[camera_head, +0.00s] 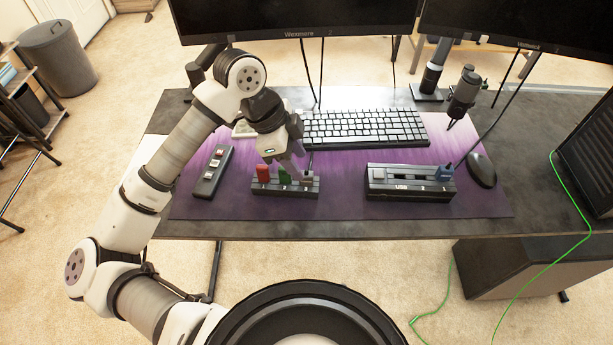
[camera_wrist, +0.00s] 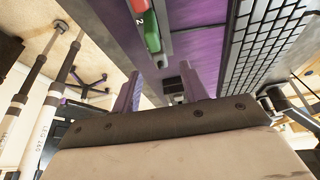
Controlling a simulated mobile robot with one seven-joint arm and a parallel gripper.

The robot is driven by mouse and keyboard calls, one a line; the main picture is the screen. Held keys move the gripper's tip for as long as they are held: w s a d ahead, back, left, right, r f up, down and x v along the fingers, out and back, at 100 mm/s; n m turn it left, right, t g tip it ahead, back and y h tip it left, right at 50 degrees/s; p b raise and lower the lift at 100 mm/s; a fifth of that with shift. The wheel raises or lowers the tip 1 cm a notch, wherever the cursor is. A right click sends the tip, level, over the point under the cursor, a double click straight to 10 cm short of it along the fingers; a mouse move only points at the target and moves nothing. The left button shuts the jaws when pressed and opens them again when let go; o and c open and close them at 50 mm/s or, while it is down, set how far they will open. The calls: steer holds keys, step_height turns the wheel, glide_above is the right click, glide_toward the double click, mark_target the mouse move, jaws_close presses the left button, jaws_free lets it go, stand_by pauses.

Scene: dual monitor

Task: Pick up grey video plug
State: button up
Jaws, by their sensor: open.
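A dark holder (camera_head: 285,190) on the purple mat carries a red plug (camera_head: 263,173), a green plug (camera_head: 284,175) and a grey plug (camera_head: 307,179) at its right end. My gripper (camera_head: 284,161) is just above and behind this holder, pointing down. In the wrist view my gripper (camera_wrist: 160,72) has its two fingers apart with nothing held. The grey plug seems to be the small grey piece (camera_wrist: 173,84) seen between the fingers, partly hidden by the right finger. The green plug (camera_wrist: 152,34) lies farther up that view.
A dock marked USB (camera_head: 410,190), with a blue plug (camera_head: 447,169), stands to the right. A keyboard (camera_head: 365,127) lies behind, a power strip (camera_head: 212,172) at the left and a mouse (camera_head: 481,171) at the right. Monitors (camera_head: 295,20) stand at the back.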

mark_target(306, 173)
steer(key=shift+p+x, duration=0.55)
steer(key=shift+x, duration=2.35)
jaws_close()
